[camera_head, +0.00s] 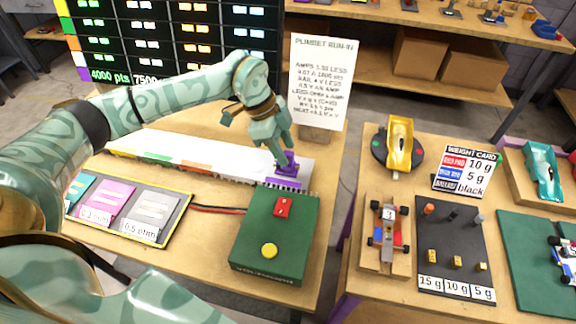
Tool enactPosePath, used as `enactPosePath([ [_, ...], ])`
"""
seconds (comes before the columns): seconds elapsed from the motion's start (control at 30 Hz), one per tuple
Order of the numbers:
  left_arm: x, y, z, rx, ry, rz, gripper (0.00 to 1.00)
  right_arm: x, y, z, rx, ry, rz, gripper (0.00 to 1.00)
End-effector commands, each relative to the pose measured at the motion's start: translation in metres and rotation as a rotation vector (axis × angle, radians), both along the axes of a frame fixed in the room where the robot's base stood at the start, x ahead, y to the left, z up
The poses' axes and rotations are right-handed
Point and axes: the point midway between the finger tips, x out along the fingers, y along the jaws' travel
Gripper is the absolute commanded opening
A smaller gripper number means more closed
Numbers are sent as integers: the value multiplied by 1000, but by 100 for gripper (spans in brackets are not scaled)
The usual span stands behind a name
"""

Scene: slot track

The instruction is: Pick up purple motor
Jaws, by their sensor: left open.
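A small purple block (286,169), which looks like the purple motor, is at the right end of the white slot track (190,150), beside a flat purple strip (283,183). My left gripper (284,153) reaches down from above, its fingertips at the top of the purple block. It is open; the fingers partly hide the block, and I cannot tell whether they touch it. My right gripper is not in view.
A green box (275,237) with a red switch and yellow button stands just in front of the track end. A dark board with sample cards (128,209) lies left. A sign (322,80) stands behind. The right table holds a yellow car (399,145) and weights.

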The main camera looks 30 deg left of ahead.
Motion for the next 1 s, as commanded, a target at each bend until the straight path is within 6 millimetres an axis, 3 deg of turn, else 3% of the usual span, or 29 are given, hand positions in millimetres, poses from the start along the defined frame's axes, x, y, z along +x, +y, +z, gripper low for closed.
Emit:
enactPosePath([
  [0.03, 1, -4, -13, -1, 4, -2, 42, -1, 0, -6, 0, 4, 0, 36],
  [0.1, 1, -7, -21, -1, 5, 0, 42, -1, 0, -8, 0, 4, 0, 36],
  [0.33, 2, -8, -21, 0, 1, 1, 42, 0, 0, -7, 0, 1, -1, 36],
  [0.5, 2, -8, -21, 0, 1, 1, 0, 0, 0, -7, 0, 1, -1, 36],
  [0.83, 2, -8, -19, -1, 0, 0, 0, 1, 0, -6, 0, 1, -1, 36],
  [1.0, 2, -8, -5, -1, -3, -1, 0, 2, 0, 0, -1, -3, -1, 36],
])
